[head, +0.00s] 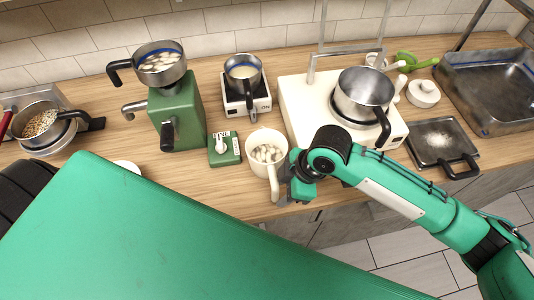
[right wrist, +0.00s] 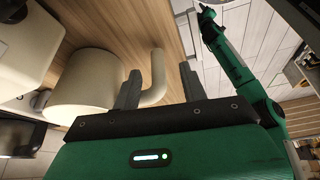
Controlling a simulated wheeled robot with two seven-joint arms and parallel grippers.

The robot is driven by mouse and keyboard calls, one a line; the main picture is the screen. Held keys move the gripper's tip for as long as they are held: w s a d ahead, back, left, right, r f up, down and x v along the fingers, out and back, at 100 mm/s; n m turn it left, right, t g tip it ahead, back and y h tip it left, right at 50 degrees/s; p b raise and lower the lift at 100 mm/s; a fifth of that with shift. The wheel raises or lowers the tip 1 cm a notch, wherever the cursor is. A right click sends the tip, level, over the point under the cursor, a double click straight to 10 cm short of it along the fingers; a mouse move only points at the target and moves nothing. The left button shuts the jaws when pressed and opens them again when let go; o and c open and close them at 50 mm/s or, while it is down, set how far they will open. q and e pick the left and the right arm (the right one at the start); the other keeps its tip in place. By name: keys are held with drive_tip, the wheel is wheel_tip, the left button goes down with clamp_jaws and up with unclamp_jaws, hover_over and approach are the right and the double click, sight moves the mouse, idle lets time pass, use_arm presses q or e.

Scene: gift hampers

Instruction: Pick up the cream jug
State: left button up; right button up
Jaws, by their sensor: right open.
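The cream jug (head: 259,174) stands upright near the front edge of the wooden counter, with pale lumps inside it. Its handle (head: 274,185) points toward the front. My right gripper (head: 297,187) is just right of the handle in the head view. In the right wrist view its fingers (right wrist: 160,82) are apart, with the handle seen between them; contact cannot be told. My left gripper is not in view.
A green switch box (head: 225,158) and a green grinder-like machine (head: 177,115) stand left of the jug. A small pot on a scale (head: 243,84) is behind it. A white hotplate (head: 303,103) with a steel pot (head: 364,93) is behind right. The counter's front edge is close.

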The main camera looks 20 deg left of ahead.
sight(277, 194)
drive_tip(key=p+x, duration=0.1)
drive_tip(key=x, duration=0.2)
drive_tip(key=shift+a+f, duration=0.25)
drive_tip(key=shift+a, duration=0.05)
drive_tip(key=shift+a+f, duration=0.1)
drive_tip(key=shift+f, duration=0.4)
clamp_jaws()
